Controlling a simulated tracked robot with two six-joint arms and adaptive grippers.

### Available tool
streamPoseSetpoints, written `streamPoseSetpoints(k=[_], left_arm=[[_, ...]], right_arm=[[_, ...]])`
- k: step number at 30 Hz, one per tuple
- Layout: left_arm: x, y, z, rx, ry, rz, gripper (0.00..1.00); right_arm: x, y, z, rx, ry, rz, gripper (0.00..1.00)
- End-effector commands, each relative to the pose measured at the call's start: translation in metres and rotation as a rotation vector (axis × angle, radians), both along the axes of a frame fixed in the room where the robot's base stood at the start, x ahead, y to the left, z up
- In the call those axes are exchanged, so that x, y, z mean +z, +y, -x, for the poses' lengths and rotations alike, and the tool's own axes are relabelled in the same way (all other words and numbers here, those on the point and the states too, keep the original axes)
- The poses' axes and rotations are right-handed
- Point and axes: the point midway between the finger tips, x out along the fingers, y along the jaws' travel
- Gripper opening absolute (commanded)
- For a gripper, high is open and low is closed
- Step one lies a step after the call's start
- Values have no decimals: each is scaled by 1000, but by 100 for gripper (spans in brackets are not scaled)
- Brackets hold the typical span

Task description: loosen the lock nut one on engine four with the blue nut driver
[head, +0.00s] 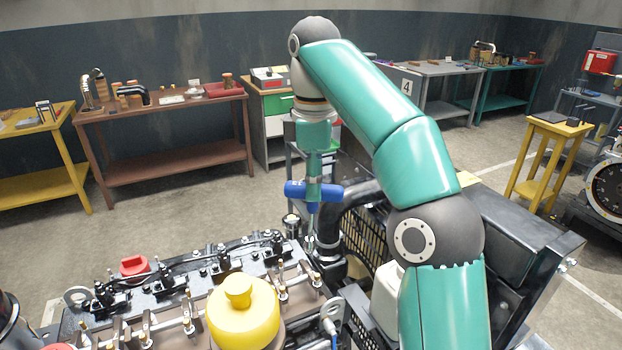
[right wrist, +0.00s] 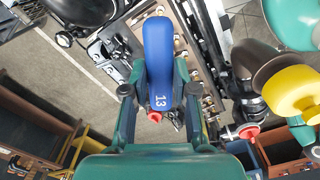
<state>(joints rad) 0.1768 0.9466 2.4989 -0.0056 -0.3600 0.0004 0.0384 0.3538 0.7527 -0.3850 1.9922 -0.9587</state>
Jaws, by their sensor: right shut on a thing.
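My right gripper (head: 314,178) points down and is shut on the blue nut driver (head: 298,189), whose handle lies crosswise in the jaws. In the right wrist view the blue handle (right wrist: 160,60) carries the number 13, with the gripper's fingers (right wrist: 158,92) on both sides of it. The driver's thin shaft (head: 311,222) hangs down over the far right end of the engine (head: 190,280). Its tip is too small to tell whether it touches a nut. Several rocker nuts show along the engine top; I cannot tell which is lock nut one. My left gripper is not seen.
A yellow cap (head: 243,318) stands up from the near part of the engine, and a red cap (head: 134,266) is at its left. A black curved pipe (head: 352,200) rises right beside the driver. Workbenches (head: 165,108) stand along the wall; a sign reads 4 (head: 406,87).

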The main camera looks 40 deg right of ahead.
Motion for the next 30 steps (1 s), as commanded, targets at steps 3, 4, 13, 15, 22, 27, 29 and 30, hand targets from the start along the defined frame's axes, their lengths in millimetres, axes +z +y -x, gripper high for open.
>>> streamPoseSetpoints(k=[3, 4, 13, 15, 22, 27, 29, 30], left_arm=[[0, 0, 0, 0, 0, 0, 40], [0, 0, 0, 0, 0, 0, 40], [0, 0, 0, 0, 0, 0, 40], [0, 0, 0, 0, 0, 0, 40], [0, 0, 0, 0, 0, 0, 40], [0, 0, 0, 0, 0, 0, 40], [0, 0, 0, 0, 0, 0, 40], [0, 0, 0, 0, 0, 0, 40]], right_arm=[[-4, -4, 4, -9, -1, 1, 0], [-5, -4, 4, -11, 1, 1, 0], [-28, -6, 5, -14, 2, -1, 0], [-33, -6, 5, -14, 2, -1, 0], [-52, -6, 5, -16, 1, -1, 0], [-65, -6, 6, -16, 1, -1, 0], [-67, -6, 5, -16, -1, 0, 0], [-66, -6, 5, -16, -1, 1, 0]])
